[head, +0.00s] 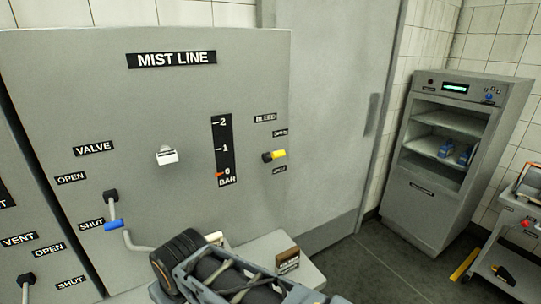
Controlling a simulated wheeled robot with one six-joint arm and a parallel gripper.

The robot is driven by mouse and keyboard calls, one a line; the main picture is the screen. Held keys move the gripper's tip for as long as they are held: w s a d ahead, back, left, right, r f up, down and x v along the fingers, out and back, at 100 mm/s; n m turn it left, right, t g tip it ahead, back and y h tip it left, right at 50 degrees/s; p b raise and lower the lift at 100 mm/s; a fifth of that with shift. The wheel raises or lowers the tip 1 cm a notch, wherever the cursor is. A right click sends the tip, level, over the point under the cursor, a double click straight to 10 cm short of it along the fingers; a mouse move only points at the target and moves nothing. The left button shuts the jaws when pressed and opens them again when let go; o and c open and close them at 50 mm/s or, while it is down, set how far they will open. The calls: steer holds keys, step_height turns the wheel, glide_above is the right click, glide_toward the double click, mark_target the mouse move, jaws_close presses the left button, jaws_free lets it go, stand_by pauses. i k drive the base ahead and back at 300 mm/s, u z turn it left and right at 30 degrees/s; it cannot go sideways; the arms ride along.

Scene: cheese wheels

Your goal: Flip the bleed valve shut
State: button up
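The bleed valve (274,156) is on the right part of the grey mist line panel (190,100), under the "BLEED" label (265,118). Its yellow lever sticks out to the right from a dark base, close to level. One small label sits above the lever and one below it; both are too small to read surely. Part of my arm shows at the bottom middle, below the panel's gauge and apart from the lever. I cannot make out my gripper's fingers in this view.
A gauge (222,150) has its red pointer near 0. A blue-handled valve (112,212) is at lower left and a white fitting (167,156) mid-panel. A small brown block (288,257) is on a grey ledge (262,246). A cabinet (432,205) and cart stand right, with floor between.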

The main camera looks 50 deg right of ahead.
mark_target(274, 155)
steer(key=k, duration=0.6)
steer(key=z, duration=1.25)
steer(key=i, duration=0.45)
steer(key=u, duration=0.05)
steer(key=k, duration=0.45)
steer(key=z, duration=1.45)
steer(key=i, duration=0.65)
steer(key=u, duration=1.75)
